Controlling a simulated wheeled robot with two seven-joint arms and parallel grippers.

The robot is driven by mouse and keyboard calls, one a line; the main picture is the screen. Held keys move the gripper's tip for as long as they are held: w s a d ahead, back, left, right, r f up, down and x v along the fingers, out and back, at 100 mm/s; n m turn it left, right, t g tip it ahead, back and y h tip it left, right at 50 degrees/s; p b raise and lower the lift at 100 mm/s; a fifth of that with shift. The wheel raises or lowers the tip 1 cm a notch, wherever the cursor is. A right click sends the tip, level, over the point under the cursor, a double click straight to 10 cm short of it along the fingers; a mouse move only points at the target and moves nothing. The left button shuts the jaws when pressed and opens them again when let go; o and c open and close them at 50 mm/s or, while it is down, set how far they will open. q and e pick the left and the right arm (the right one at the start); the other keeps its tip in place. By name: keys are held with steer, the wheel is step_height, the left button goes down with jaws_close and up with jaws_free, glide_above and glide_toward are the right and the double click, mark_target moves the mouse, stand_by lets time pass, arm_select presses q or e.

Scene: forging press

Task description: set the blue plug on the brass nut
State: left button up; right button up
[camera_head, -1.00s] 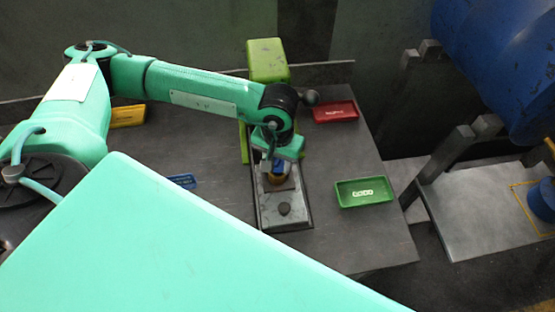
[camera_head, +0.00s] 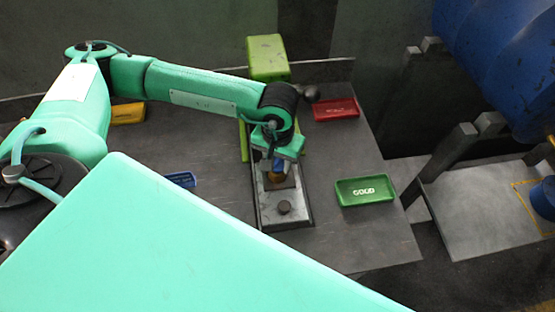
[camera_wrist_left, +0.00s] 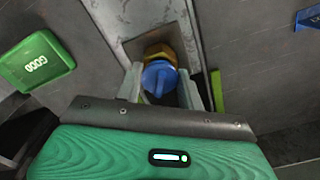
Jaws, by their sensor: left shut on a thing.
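The blue plug (camera_wrist_left: 160,78) is between the fingers of my left gripper (camera_wrist_left: 168,92) in the left wrist view. The gripper is shut on it. The brass nut (camera_wrist_left: 160,50) shows just past the plug, on a square plate of the press base. From this angle I cannot tell whether plug and nut touch. In the head view the left gripper (camera_head: 277,164) points down over the press base, and the brass nut (camera_head: 276,177) shows just below it. My right gripper is not in view.
A green tray marked GOOD (camera_head: 366,190) lies right of the press base (camera_head: 285,222). A red tray (camera_head: 335,110), a yellow tray (camera_head: 128,114) and a blue tray (camera_head: 181,180) also lie on the table. A green press block (camera_head: 267,57) stands behind. The table's front right is clear.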

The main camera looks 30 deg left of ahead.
arm_select(q)
steer(key=shift+f, duration=0.25)
steer(key=o, duration=0.7)
steer(key=shift+r, duration=0.2)
steer(key=shift+r, duration=0.45)
steer(key=shift+r+p, duration=0.75)
steer(key=shift+r, duration=3.7)
